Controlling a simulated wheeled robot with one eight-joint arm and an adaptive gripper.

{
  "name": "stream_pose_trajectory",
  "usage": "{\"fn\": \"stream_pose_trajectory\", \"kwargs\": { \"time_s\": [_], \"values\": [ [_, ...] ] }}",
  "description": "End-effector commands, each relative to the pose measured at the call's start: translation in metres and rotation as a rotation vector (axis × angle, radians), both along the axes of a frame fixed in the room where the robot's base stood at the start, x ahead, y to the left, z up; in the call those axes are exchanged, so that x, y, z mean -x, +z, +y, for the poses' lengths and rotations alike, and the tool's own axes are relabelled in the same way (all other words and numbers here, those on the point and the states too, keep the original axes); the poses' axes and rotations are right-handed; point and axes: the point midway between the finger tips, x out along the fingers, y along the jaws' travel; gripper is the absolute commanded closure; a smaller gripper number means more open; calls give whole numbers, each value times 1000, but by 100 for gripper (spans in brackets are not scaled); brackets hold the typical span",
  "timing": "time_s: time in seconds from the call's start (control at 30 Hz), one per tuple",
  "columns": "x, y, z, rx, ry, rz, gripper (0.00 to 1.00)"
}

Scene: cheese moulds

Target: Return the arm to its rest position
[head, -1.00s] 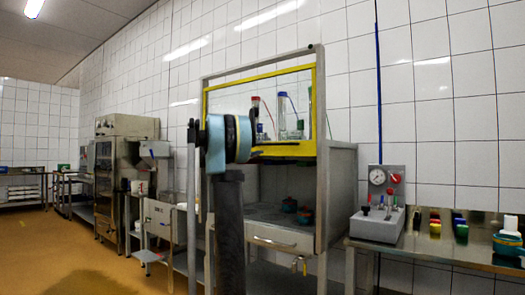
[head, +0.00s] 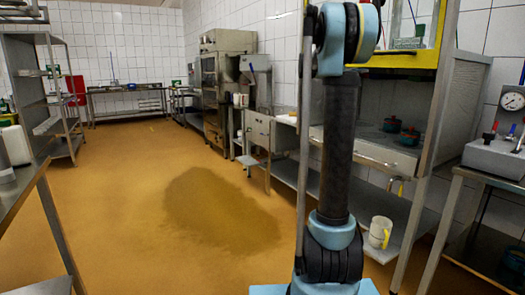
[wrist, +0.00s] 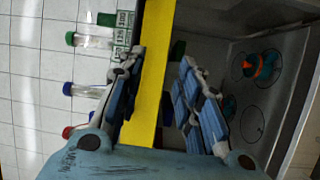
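My gripper (wrist: 161,62) shows in the wrist view, with its two blue-padded fingers spread apart and nothing between them. Behind the fingers runs the yellow frame (wrist: 154,75) of the cabinet. In the head view my arm (head: 336,150) stands upright at the right of centre, its blue and black joints at top and bottom. The gripper itself is out of the head view.
The steel fume cabinet (head: 460,110) stands close behind and right of my arm, with pots (head: 392,125) on its inner surface. A steel table (head: 22,170) edges in at left. The ochre floor (head: 130,205) between is open.

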Motion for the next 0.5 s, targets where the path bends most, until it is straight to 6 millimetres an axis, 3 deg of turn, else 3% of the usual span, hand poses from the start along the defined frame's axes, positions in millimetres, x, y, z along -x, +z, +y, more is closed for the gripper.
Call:
{"fn": "stream_pose_trajectory", "kwargs": {
  "time_s": [0.1, 0.5],
  "values": [
    [39, -32, 9, -121, 8, -3, 68],
    [162, -163, 60, -544, 39, -4, 68]
  ]
}}
